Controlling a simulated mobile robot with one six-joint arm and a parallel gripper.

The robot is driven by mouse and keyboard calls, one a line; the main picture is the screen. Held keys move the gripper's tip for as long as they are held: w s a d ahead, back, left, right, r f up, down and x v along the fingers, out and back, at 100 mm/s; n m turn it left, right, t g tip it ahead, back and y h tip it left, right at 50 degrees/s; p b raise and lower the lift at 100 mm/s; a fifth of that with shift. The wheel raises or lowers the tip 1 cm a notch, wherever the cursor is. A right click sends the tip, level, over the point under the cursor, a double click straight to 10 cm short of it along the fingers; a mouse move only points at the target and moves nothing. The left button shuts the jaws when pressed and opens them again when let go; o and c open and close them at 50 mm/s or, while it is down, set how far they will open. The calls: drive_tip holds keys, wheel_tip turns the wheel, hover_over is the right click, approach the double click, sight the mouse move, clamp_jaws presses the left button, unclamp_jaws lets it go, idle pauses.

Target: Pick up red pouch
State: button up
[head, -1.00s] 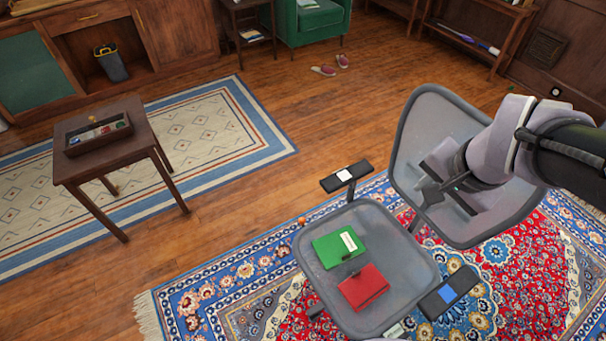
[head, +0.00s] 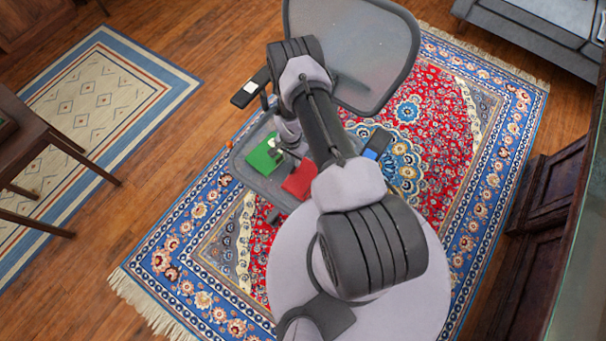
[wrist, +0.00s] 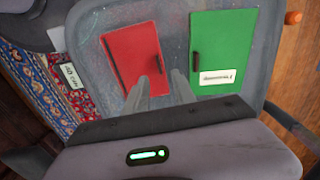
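The red pouch (head: 299,182) lies flat on the grey seat of an office chair (head: 240,166), partly covered by my arm in the head view. In the wrist view the red pouch (wrist: 130,52) shows a dark strip along its left side. A green pouch (head: 261,156) lies beside it; it also shows in the wrist view (wrist: 222,45), with a white label. My gripper (wrist: 161,84) is open and empty. Its left fingertip overlaps the red pouch's lower right edge in the picture; its right fingertip is over the gap between the pouches. I cannot tell its height above the seat.
The chair has a backrest (head: 355,45) and two armrests, one with a white item (head: 249,89), one with a blue item (head: 376,143). A patterned red and blue rug (head: 185,250) lies below. A small orange object (wrist: 293,17) is near the seat's edge.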

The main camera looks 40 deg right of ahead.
sight(293, 169)
wheel_tip(293, 169, down, 7)
drive_tip(key=b, duration=0.3)
drive_tip(key=shift+s+a+f, duration=0.1)
drive_tip(key=shift+f, duration=0.1)
drive_tip(key=shift+r, duration=0.2)
clamp_jaws()
idle(0.9)
